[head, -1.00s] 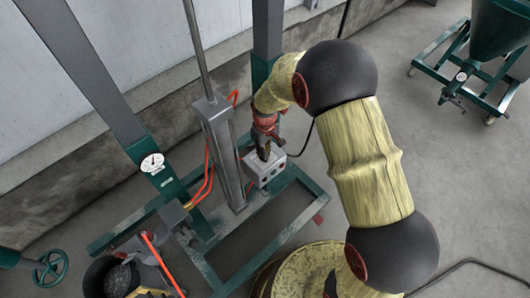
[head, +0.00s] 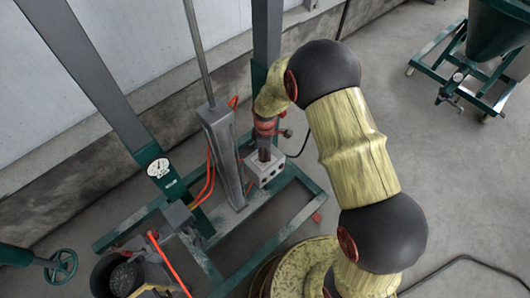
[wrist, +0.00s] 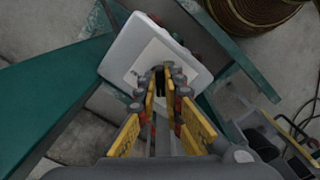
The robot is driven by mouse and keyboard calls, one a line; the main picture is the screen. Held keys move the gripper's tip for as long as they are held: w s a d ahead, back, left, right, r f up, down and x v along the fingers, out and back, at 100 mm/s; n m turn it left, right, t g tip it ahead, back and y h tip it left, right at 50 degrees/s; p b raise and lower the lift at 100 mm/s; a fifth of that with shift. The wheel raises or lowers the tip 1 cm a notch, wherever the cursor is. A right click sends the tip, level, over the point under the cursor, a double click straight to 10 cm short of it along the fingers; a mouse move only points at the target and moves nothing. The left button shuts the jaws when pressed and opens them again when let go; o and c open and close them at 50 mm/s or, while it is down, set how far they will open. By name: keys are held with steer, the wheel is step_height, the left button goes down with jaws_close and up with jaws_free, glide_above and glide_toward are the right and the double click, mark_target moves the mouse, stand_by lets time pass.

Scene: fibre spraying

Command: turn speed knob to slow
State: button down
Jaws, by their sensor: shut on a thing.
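A small pale grey control box (head: 273,172) is mounted on the green frame, with dark round buttons or knobs on its front side. In the wrist view the box (wrist: 127,50) fills the upper middle, with a lighter plate on its face. My gripper (head: 264,157) points down onto the top of the box. In the wrist view my gripper (wrist: 166,80) has its yellow-sided fingers closed together over the plate, shut on the small dark speed knob. The fingers mostly hide the knob, so its pointer and any markings cannot be read.
A grey column (head: 224,155) with orange-red hoses stands just left of the box. A dial gauge (head: 158,168) is on the green post. A dark bucket (head: 120,278) is at lower left. A green wheeled hopper (head: 490,55) stands far right, with open floor between.

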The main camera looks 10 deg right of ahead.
steer(key=shift+n, duration=0.7)
steer(key=shift+p, duration=0.3)
steer(key=c, duration=2)
jaws_free()
steer(key=shift+o, duration=0.4)
steer(key=shift+r, duration=0.1)
step_height(320, 180, up, 12)
